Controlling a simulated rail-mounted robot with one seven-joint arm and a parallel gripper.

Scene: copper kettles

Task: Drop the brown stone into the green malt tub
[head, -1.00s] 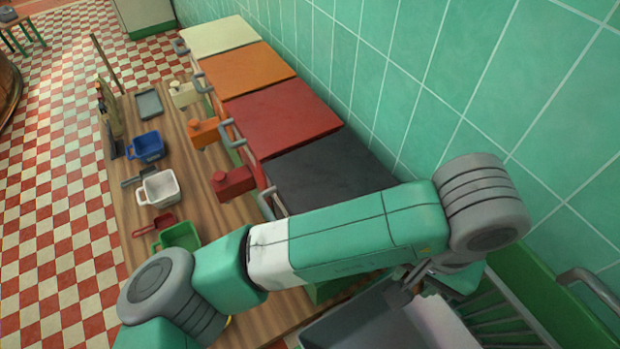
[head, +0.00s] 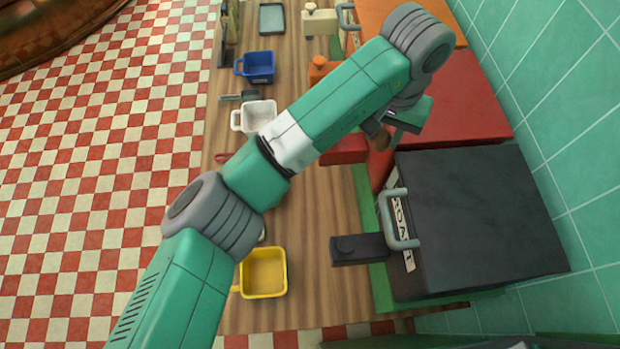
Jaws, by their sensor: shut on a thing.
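My gripper (head: 382,127) is at the end of my arm, above the gap between the red and black bins' front edges. The green malt tub cannot be seen now; my arm covers the part of the bench between the white tub and the yellow tub. The gripper is well to the right of that stretch.
On the wooden bench (head: 322,215) stand a blue tub (head: 256,66), a white tub (head: 260,115) and a yellow tub (head: 264,272). A black bin (head: 475,220) with a handle and a red bin (head: 465,105) line the right. Bare wood lies right of the yellow tub.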

